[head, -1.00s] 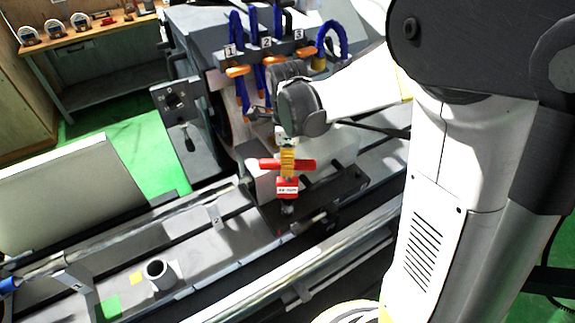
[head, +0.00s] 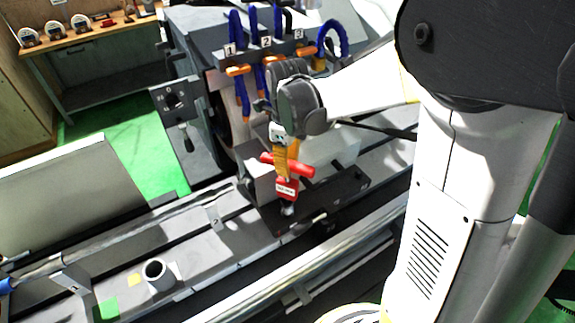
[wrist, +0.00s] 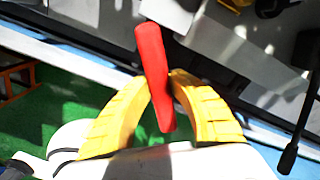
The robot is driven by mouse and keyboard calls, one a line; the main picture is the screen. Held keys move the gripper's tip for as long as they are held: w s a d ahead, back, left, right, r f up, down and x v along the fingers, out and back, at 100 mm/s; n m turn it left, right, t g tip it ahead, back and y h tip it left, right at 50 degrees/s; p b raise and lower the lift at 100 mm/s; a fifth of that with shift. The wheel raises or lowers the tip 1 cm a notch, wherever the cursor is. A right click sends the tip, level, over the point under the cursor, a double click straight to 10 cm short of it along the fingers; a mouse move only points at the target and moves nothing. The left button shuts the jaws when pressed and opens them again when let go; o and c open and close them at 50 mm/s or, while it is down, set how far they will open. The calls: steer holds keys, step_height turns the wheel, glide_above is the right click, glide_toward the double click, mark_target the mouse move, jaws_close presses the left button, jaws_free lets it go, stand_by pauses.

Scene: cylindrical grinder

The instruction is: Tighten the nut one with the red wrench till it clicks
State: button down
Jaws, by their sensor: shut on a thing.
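The red wrench (head: 300,169) is a T-handled tool with a red labelled block (head: 287,189) below its crossbar and a metal tip under that. My gripper (head: 287,157) has yellow fingers that are shut around the handle. In the wrist view, the fingers (wrist: 162,88) close on the red handle (wrist: 151,60) from both sides. The wrench leans slightly, with its tip low over the dark base plate (head: 335,196) of the machine. I cannot make out nut one or tell whether the tip sits on it.
Blue hoses with orange ends and tags 1, 2 and 3 (head: 266,42) hang behind my gripper. A grey ring-shaped part (head: 155,270) stands on the machine bed at the lower left. A bench with gauges (head: 80,22) stands at the back left.

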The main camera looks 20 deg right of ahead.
steer(key=shift+m, duration=0.9)
steer(key=shift+n, duration=0.5)
steer(key=shift+r+p, duration=1.45)
steer(key=shift+r, duration=1.05)
